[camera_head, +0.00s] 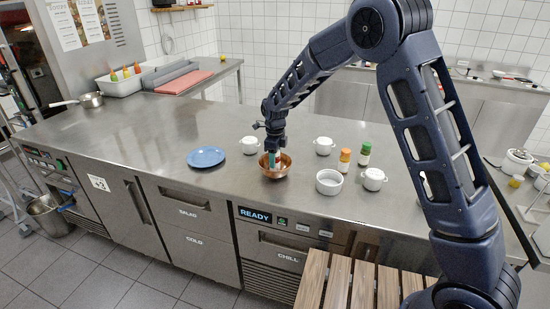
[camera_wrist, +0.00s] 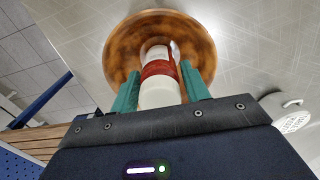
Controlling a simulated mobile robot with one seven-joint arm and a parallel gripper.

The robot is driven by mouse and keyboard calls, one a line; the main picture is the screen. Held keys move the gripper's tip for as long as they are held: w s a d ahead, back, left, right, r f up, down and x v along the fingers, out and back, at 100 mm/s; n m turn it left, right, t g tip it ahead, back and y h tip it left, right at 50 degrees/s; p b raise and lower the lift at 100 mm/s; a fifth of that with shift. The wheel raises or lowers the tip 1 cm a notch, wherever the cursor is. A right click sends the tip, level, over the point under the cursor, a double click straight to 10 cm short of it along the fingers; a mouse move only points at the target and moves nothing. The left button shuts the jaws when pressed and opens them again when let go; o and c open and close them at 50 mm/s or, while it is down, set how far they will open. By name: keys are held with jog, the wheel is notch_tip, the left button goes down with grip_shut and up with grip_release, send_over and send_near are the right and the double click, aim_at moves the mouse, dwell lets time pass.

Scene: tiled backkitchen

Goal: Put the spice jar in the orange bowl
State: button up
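The orange bowl (camera_head: 282,173) is a copper-orange, shiny bowl on the steel counter. In the wrist view the bowl (camera_wrist: 120,48) lies beyond my fingertips. My gripper (camera_head: 274,156) points down over the bowl. Its teal fingers (camera_wrist: 160,82) stand on both sides of a white spice jar (camera_wrist: 158,92) with a red-brown label and appear to touch it. The jar's far end lies over or inside the bowl; I cannot tell whether it touches the bottom. In the head view the jar is mostly hidden by the gripper and rim.
Close around the bowl stand white lidded pots (camera_head: 249,146), (camera_head: 323,146), (camera_head: 373,180), a white ramekin (camera_head: 329,182) and two more jars, orange-labelled (camera_head: 344,161) and green-capped (camera_head: 364,155). A blue plate (camera_head: 206,157) lies left.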

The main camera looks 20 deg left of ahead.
jog(key=shift+o, duration=1.1)
notch_tip(320, 180, up, 12)
jog(key=shift+r, duration=0.2)
